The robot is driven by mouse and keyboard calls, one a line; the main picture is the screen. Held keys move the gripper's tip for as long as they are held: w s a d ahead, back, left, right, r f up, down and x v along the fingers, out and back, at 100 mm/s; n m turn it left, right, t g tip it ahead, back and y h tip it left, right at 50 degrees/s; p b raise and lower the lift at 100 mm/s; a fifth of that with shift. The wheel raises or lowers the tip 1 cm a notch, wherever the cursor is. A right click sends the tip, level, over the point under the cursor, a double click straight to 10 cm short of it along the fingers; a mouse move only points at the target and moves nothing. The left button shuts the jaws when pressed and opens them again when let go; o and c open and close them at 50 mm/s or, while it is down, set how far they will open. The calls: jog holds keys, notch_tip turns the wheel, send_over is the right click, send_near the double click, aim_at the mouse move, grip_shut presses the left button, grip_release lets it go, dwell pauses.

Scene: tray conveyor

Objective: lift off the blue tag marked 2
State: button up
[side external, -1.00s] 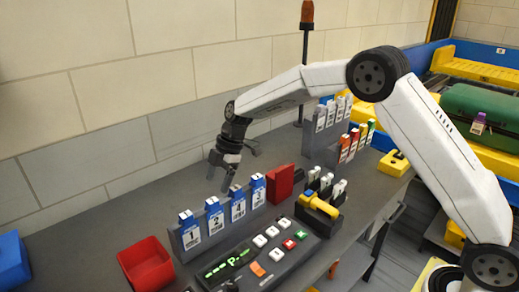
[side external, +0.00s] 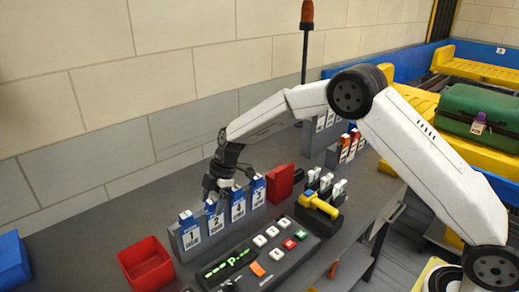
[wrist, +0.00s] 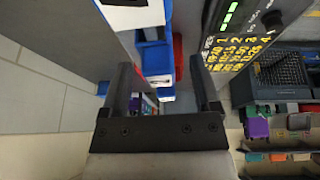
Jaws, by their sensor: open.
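The blue tag marked 2 (side external: 216,222) hangs upright in the grey rack (side external: 178,246), second from the left, with its white label facing the camera. A blue tag marked 1 (side external: 191,236) is left of it, and two more blue tags (side external: 238,207) are to its right. My gripper (side external: 215,194) is open, pointing down right at the top of the tag marked 2; its fingers partly hide that top. The wrist view shows blue tag tops (wrist: 156,60) between the two spread fingers (wrist: 160,98); I cannot read their numbers there.
A red bin (side external: 146,264) stands left of the rack and a red block (side external: 281,183) right of it. A button panel (side external: 262,252) lies in front. A black holder with a yellow-handled tool (side external: 320,206) is to the right. Bare counter lies behind the rack.

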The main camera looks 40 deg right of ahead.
dwell(0.5)
grip_shut()
